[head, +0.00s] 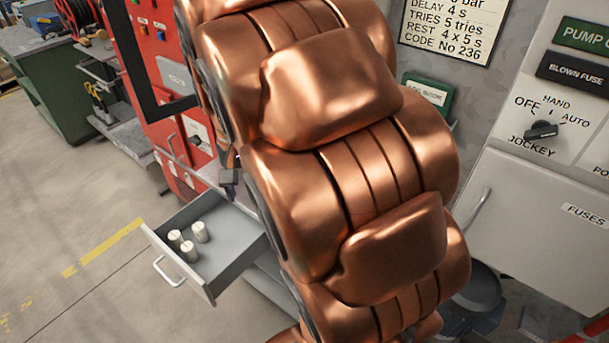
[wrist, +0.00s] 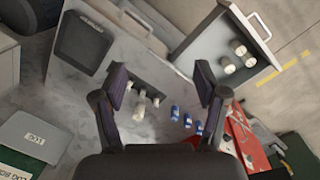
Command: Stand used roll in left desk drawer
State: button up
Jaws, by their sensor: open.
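The desk drawer (head: 225,256) is pulled open at the lower left of the head view. Three short white rolls (head: 200,232) stand upright inside it. The drawer (wrist: 212,50) also shows at the upper right of the wrist view, with the white rolls (wrist: 239,47) in it. My gripper (wrist: 161,78) is open and empty above the grey desk top. Small pale pieces (wrist: 138,112) lie on the desk between and below the fingers; I cannot tell whether one is the used roll. My arm hides most of the desk in the head view.
Several small blue cylinders (wrist: 187,120) are on the desk near the right finger. A black square pad (wrist: 83,44) lies at the desk's left. Red cabinets (head: 160,90) stand behind the drawer. A grey panel with a jockey switch (head: 541,130) is at right. The floor before the drawer is clear.

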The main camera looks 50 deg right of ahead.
jog(key=w+d+f+m+b, duration=0.35)
jog(key=w+d, duration=0.25)
jog(key=d, duration=0.3)
jog(key=w+d+f+m+b, duration=0.2)
jog(key=w+d+f+m, duration=0.3)
jog(key=d, duration=0.4)
jog(key=w+d+f+m+b, duration=0.1)
jog(key=d+f, duration=0.2)
jog(key=d, duration=0.2)
jog(key=w+d+f+m+b, duration=0.1)
jog(key=w+d+f+m, duration=0.1)
jog(key=d+f, duration=0.2)
jog(key=w+d+f+m+t+b, duration=0.1)
jog(key=w+d+f+m+b, duration=0.1)
jog(key=d+f, duration=0.2)
jog(key=shift+d+f, duration=0.25)
jog(key=shift+d, duration=0.85)
jog(key=shift+w+f+p, duration=0.1)
jog(key=shift+f+p, duration=1.3)
jog(key=shift+f, duration=2.5)
jog(key=c, duration=1.4)
